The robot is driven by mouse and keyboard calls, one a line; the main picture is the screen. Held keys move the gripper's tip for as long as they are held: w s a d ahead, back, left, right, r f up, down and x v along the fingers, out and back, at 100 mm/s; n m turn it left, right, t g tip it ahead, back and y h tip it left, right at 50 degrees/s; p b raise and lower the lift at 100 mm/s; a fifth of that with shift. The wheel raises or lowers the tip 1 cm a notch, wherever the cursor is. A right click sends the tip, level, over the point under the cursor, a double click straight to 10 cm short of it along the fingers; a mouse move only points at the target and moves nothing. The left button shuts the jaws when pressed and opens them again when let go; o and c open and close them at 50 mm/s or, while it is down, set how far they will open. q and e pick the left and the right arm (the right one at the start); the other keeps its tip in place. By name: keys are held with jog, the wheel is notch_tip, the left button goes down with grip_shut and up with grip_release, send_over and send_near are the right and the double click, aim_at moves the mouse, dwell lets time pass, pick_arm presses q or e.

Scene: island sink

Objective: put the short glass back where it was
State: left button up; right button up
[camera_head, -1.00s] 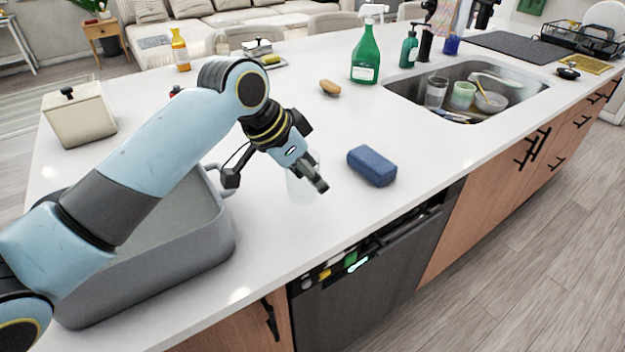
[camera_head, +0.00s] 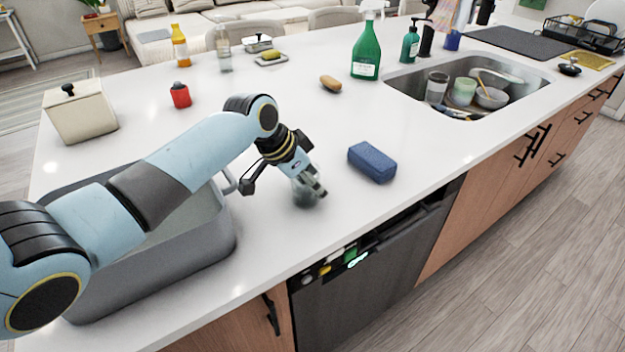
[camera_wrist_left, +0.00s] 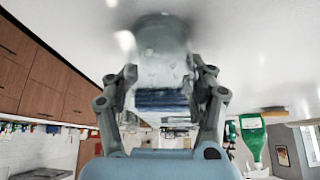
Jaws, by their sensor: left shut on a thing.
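The short glass (camera_head: 306,194) is clear and see-through, near the counter's front edge between the grey bin and the blue sponge. My left gripper (camera_head: 306,187) is shut on it. In the left wrist view, the glass (camera_wrist_left: 160,62) sits between the two fingers of my left gripper (camera_wrist_left: 165,88), with the blue sponge showing through it. That view is upside down, and the glass's base is close to the white counter. I cannot tell whether it touches the counter. My right gripper is not in view.
A grey bin (camera_head: 222,243) is left of the glass and a blue sponge (camera_head: 372,163) right of it. The sink (camera_head: 405,88) holds dishes. The white counter between is clear.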

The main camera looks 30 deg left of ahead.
pick_arm(q)
jog(key=o, duration=1.4)
jog(key=shift+r, duration=0.15)
jog(key=v, duration=1.2)
